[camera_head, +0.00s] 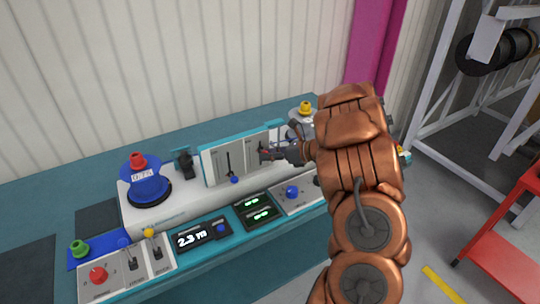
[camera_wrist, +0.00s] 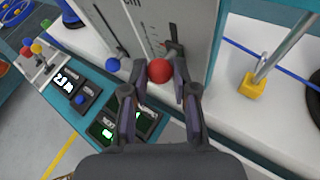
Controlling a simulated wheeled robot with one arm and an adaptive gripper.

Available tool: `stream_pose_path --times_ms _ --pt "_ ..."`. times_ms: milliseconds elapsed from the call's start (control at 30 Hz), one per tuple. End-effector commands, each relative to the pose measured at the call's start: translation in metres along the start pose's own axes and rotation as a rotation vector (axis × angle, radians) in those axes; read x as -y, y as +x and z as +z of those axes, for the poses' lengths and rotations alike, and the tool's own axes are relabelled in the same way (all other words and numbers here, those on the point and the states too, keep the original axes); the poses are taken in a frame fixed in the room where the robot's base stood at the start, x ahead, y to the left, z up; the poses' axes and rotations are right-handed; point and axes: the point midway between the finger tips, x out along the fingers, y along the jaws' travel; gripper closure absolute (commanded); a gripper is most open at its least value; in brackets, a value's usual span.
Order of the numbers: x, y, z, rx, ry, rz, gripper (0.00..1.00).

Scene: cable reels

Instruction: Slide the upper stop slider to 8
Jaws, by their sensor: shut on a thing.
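The slider panel (camera_head: 213,164) is a grey upright plate with a teal frame and two vertical slots. My gripper (camera_wrist: 160,80) is shut on a round red slider knob (camera_wrist: 159,69) at the right-hand slot, with one finger on each side. A dark pointer (camera_wrist: 174,48) beside the knob stands against a scale whose numbers are too small to read. The other slider's blue knob (camera_wrist: 113,65) is low in the left slot and also shows in the head view (camera_head: 234,180). In the head view my gripper (camera_head: 268,154) reaches the panel's right part from the right, partly hiding the right slot.
A blue reel (camera_head: 148,186) with a red top stands left of the panel. In front are lit displays (camera_head: 258,208), a blue knob (camera_head: 292,191) and small levers (camera_head: 132,260). A yellow block (camera_wrist: 252,88) and a blue cable (camera_wrist: 262,50) lie right of the panel.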

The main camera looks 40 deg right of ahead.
Motion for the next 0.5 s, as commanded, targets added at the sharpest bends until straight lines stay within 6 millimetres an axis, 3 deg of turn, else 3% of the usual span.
stream_pose_path --times_ms 500 --pt "-0.003 -0.007 0.017 0.003 0.0 0.001 1.0"
